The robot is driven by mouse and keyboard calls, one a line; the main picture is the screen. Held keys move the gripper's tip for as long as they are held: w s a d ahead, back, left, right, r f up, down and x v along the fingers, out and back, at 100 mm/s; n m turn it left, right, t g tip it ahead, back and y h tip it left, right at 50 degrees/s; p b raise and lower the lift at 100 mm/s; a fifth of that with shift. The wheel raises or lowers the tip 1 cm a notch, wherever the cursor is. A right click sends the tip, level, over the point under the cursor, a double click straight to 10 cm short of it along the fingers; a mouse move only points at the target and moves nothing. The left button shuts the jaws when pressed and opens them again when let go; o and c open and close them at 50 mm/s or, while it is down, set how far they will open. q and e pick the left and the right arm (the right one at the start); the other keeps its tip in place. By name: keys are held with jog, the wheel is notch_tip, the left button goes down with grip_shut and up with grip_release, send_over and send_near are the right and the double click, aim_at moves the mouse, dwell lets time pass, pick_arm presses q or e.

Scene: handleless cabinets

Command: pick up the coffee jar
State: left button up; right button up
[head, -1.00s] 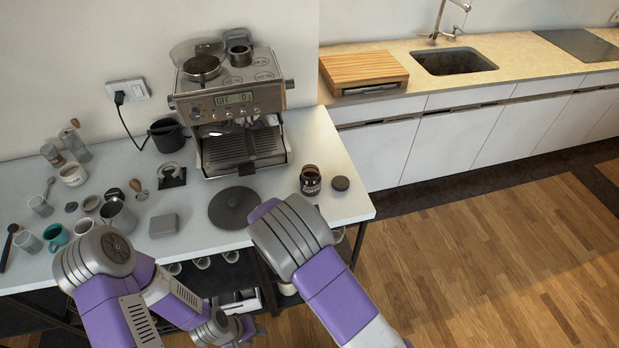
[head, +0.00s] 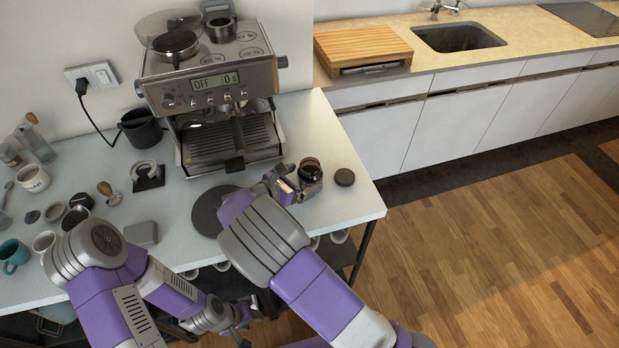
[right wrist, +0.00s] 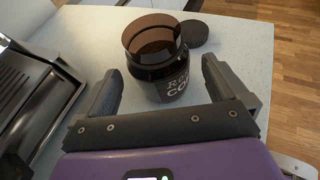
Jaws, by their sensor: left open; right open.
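The coffee jar (head: 311,171) is a dark, open glass jar with a label, upright near the right end of the white table. In the right wrist view the jar (right wrist: 158,70) stands just ahead of and between the fingers of my right gripper (right wrist: 160,90), which is open. In the head view my right gripper (head: 297,188) is at the jar's near left side, and the jar's lower part is hidden by it. The round dark lid (head: 344,177) lies to the right of the jar. My left gripper (head: 240,326) is open and empty, low in front of the table.
The espresso machine (head: 213,90) stands behind and left of the jar. A round dark mat (head: 208,212) lies left of my right gripper. Several cups and tools crowd the table's left side. The table's right edge (head: 362,155) is close beyond the lid.

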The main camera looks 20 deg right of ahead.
jog(key=b+x, duration=0.1)
jog(key=x, duration=0.4)
jog(key=shift+w+d+f, duration=0.15)
jog(key=shift+f, duration=0.15)
jog(key=shift+r, duration=0.1)
jog(key=c, duration=1.2)
